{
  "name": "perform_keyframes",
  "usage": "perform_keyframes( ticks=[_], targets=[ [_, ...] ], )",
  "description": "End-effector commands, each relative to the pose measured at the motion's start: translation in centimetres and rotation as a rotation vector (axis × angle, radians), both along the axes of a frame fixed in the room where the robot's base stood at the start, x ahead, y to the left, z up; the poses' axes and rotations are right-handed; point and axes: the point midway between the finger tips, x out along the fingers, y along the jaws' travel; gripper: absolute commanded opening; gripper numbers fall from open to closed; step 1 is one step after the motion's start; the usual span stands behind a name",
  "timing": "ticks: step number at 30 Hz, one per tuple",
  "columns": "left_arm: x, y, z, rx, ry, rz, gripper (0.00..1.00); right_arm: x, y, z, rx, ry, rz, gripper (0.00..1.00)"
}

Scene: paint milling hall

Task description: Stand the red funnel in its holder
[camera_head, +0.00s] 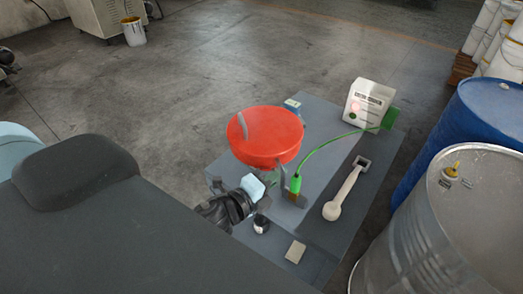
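The red funnel (265,137) is in the middle of the head view, wide round side up and slightly tilted. A small grey curved piece crosses its left side; I cannot tell what it belongs to. Grey bracket-like parts (283,181) show just below it, perhaps the holder. Whether the funnel is seated there is hidden. A black ribbed form (222,210) with a light blue block (252,187) at its end lies just below the funnel, partly behind my dark body. I cannot identify it.
Blue (470,120) and metal (440,225) drums stand close on the right.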

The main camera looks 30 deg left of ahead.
Motion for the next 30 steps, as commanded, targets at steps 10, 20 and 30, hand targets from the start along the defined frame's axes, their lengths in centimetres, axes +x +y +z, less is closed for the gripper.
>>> perform_keyframes(
  ticks=[10,20,30],
  targets=[
    [6.2,6.8,-0.9,0.016,-0.001,-0.143,0.0,1.1,-0.1,1.1,-0.004,-0.031,-0.001,0.36],
    [6.9,8.0,-1.0,0.011,0.007,-0.156,0.0,1.1,-0.2,1.1,-0.004,-0.032,-0.002,0.36],
    [6.8,8.0,-2.6,0.01,0.015,-0.157,0.0,0.0,-0.1,0.0,-0.001,-0.002,-0.003,0.36]
  ],
)
